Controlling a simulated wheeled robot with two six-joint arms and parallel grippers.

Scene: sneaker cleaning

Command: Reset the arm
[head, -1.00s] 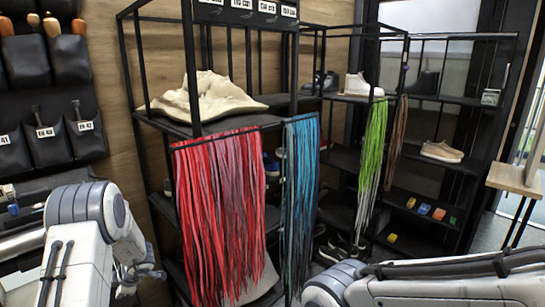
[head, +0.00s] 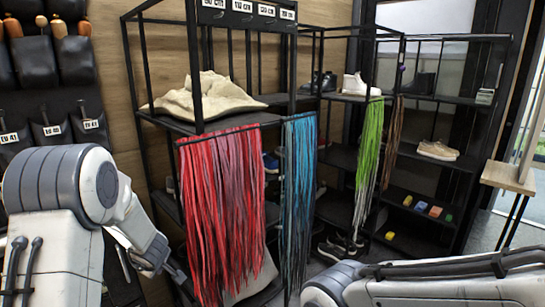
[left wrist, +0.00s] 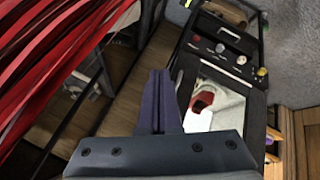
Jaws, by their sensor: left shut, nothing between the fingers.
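My left arm comes in from the left in the head view, bent at a large grey-and-white joint. My left gripper (head: 176,272) is at its lower end, small and partly dark, just left of the hanging red laces (head: 222,210). In the left wrist view the two dark fingers of the left gripper (left wrist: 160,85) are pressed together, shut and empty. The red laces (left wrist: 45,60) fill that view's upper left. My right arm lies across the lower right of the head view; its gripper is out of frame.
A black shelf rack holds a cream cloth (head: 205,97), with blue laces (head: 299,200) and green laces (head: 367,155) hanging from it. Shoes (head: 438,151) stand on the shelves behind. A black-framed unit (left wrist: 215,85) with knobs and a white-and-red item is at right in the wrist view.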

